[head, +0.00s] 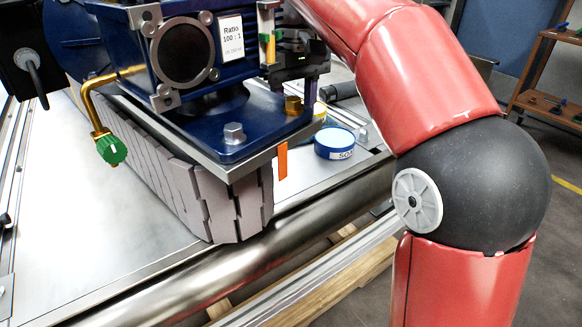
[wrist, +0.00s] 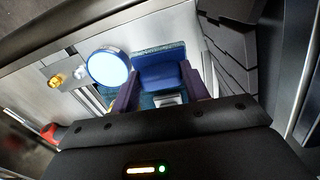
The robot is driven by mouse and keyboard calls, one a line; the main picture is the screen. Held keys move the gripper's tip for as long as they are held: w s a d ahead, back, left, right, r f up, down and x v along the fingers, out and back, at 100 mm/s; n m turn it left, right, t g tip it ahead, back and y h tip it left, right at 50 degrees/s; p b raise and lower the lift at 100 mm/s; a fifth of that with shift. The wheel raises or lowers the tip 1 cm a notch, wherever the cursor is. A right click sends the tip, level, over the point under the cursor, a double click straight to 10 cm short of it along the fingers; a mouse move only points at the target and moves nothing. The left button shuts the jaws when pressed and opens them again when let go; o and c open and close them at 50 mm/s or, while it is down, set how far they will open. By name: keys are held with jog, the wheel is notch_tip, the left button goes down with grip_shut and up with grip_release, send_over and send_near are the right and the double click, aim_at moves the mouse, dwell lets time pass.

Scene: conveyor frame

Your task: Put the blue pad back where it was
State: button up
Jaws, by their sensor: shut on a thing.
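The blue pad (wrist: 162,76) shows in the wrist view between the two purple fingers of my gripper (wrist: 161,92). The gripper is shut on it. I cannot make out the pad in the head view.
A round blue tin with a white lid (head: 333,143) stands close to the gripper; it also shows in the wrist view (wrist: 108,67). The blue gearbox (head: 205,90) sits above the grey link belt (head: 180,180). An orange tag (head: 282,160) hangs nearby. A steel roller (head: 250,240) runs in front.

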notch_tip(320, 180, down, 10)
jog(key=shift+r+b, duration=0.2)
jog(key=shift+b, duration=0.55)
jog(key=o, duration=1.3)
jog(key=shift+f, duration=0.1)
jog(key=shift+f+b, duration=0.25)
jog(key=shift+b, duration=0.4)
jog(key=r, duration=0.2)
jog(key=w+r+p, duration=0.1)
jog(key=r, duration=0.2)
jog(key=r+p, duration=0.1)
jog(key=r, duration=0.1)
jog(key=shift+w+a+r, duration=0.15)
jog(key=shift+w+a, duration=0.1)
jog(key=shift+r+p, duration=0.35)
jog(key=shift+r, duration=0.15)
jog(key=s+d+f+m+t, duration=0.2)
jog(key=s+d+f, duration=0.2)
jog(key=s, duration=0.3)
jog(key=s+d+f+m+t, duration=0.1)
jog(key=s+d+f+m, duration=0.1)
jog(key=s+d+f, duration=0.3)
jog(key=s+d+f+m+t, duration=0.2)
jog(key=s+d+f, duration=0.3)
jog(key=s, duration=0.4)
jog(key=shift+s+d+f+t, duration=0.1)
jog(key=shift+s+f+t, duration=0.05)
jog(key=shift+f, duration=0.3)
jog(key=shift+s+f+t, duration=0.15)
jog(key=shift+f, duration=0.3)
